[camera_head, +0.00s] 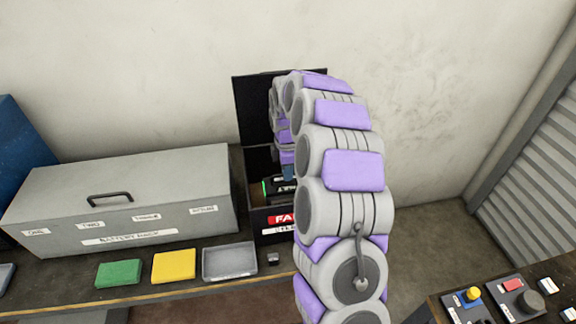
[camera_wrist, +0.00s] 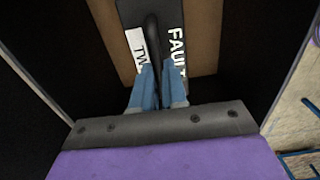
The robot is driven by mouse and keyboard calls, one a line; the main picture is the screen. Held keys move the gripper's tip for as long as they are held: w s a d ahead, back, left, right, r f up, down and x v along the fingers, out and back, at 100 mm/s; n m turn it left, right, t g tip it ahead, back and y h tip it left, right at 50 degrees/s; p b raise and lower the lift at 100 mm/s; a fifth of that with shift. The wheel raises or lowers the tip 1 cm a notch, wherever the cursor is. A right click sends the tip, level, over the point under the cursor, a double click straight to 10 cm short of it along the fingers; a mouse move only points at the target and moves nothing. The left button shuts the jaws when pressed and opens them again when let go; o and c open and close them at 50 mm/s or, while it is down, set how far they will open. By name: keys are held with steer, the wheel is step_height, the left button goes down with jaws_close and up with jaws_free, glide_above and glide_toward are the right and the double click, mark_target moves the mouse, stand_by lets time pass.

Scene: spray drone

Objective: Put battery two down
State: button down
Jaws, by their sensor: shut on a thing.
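Battery two (camera_wrist: 138,48) is a dark block with a black handle and white lettering, partly legible as "TW" and "FAULT". My gripper (camera_wrist: 158,72) is shut on its handle, with blue fingers either side. The battery is inside the open black box (camera_head: 257,222), over a brown floor (camera_wrist: 205,40) in the wrist view. I cannot tell whether it touches that floor. In the head view the battery (camera_head: 277,187) shows as a dark block with a green edge, and my arm hides much of it and the gripper. The box carries a red label starting "FA".
A grey closed case (camera_head: 130,190) with a handle and labels stands left on the bench. Green (camera_head: 118,273) and yellow (camera_head: 173,266) blocks and a grey tray (camera_head: 229,262) lie along the front. A button panel (camera_head: 500,300) is at lower right. The box walls are close around my gripper.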

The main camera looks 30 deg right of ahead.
steer(key=shift+f, duration=0.4)
steer(key=shift+d, duration=0.1)
steer(key=c, duration=1.2)
jaws_free()
steer(key=shift+o, duration=0.2)
